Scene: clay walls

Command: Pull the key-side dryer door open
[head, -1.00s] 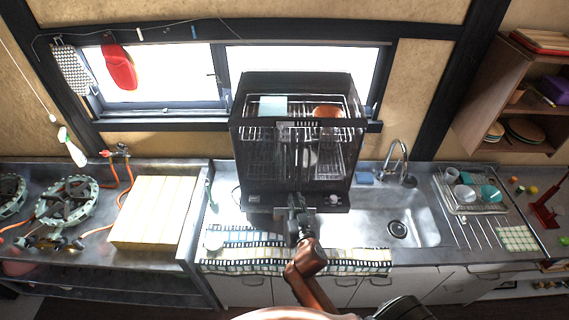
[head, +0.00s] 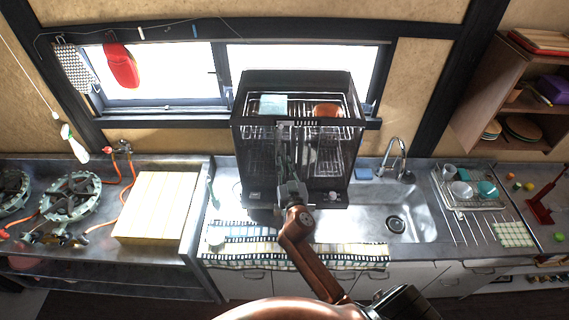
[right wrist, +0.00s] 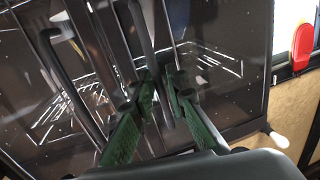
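The dish dryer (head: 342,140) is a dark cabinet with clear doors, standing on the counter in front of the window. Its doors look closed, and racks with dishes show inside. My right gripper (head: 285,150) is upright in front of the dryer, left of the middle of its front. In the right wrist view, the green-padded fingers (right wrist: 162,80) are close together at the dark upright door handles (right wrist: 142,30). Whether they grip a handle is unclear. I cannot make out a key. My left gripper is out of view.
The sink (head: 397,220) and faucet (head: 396,155) are to the dryer's right, with a dish rack (head: 470,190) beyond. A patterned mat (head: 245,235) lies on the counter's front edge. Gas burners (head: 68,198) are at left.

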